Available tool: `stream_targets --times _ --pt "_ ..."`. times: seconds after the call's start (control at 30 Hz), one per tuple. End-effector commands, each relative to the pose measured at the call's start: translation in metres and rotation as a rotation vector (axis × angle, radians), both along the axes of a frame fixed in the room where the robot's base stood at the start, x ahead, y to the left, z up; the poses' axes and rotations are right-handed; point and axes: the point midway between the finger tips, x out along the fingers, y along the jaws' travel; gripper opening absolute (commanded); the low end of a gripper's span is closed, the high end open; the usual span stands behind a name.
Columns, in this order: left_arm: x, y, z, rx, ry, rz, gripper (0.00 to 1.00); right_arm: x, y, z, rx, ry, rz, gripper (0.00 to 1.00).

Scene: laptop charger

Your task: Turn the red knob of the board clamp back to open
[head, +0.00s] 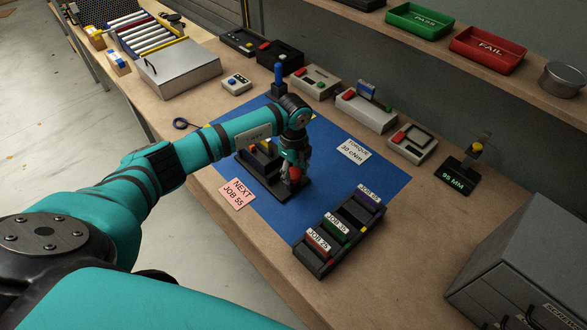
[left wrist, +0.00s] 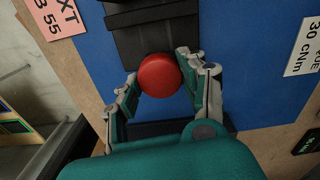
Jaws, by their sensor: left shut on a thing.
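The red knob (left wrist: 160,75) of the board clamp sits between the two fingers of my left gripper (left wrist: 157,68) in the left wrist view. The gripper is shut on the knob, one finger on each side. In the head view my left gripper (head: 291,160) reaches down onto the clamp, and a bit of the red knob (head: 294,174) shows below it. The dark board clamp (head: 265,185) lies on the blue mat; my arm and gripper hide part of it. Its dark body (left wrist: 155,38) also shows in the left wrist view. My right gripper is not in view.
A pink job note (head: 238,194) and a torque card (head: 353,150) lie either side of the clamp. A black rack with job labels (head: 325,262) stands nearer the front. Small fixtures, including a grey box (head: 366,112), line the back. Bare mat (head: 345,185) shows right of the clamp.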

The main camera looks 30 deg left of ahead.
Motion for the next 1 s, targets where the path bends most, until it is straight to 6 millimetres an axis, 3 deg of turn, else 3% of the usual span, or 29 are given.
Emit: stream_targets --times 1.0 --pt "0.001 0.001 0.003 0.000 -0.002 0.911 0.10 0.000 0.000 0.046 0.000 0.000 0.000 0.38"
